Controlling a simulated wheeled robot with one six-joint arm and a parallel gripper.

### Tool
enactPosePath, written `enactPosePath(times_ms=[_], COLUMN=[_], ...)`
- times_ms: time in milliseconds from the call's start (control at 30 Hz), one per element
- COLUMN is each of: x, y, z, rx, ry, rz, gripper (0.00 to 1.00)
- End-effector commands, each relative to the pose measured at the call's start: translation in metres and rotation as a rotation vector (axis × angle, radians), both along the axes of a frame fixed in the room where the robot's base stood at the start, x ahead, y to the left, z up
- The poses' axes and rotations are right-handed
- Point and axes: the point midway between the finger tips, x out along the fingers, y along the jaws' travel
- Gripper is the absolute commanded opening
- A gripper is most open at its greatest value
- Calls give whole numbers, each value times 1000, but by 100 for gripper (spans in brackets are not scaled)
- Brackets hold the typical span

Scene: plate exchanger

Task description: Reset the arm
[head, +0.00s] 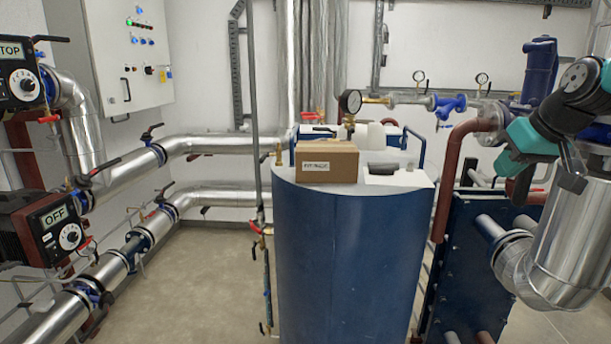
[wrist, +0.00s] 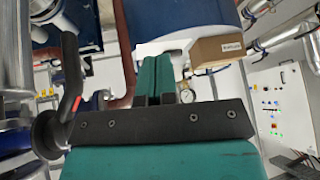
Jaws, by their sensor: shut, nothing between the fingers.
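My arm with its teal and black gripper (head: 508,163) is raised at the right of the head view, in front of the silver pipe and the red-brown pipe. In the wrist view my gripper (wrist: 157,62) shows two teal fingers side by side, shut with nothing between them. The fingers are apart from the cardboard box (head: 326,161), which sits on top of the blue tank (head: 350,245). The box also shows beyond the fingertips in the wrist view (wrist: 221,49).
Silver insulated pipes (head: 562,262) and a dark blue plate exchanger (head: 473,265) stand close below my arm. A black lever handle (wrist: 68,75) is close at the left of the wrist view.

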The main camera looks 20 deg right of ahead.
Motion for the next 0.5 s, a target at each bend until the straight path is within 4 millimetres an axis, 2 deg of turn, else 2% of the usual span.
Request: enactPosePath(times_ms=[33,133,233,300,400,500], x=[13,19,8,-10,-47,-86], y=[45,123,199,248,305,343], z=[-13,-33,-54,-69,-89,-106], rx=[25,70,105,121,130,128], ry=[20,73,136,186,259,326], rz=[86,225,369,469,603,717], gripper=[0,0,0,0,0,0])
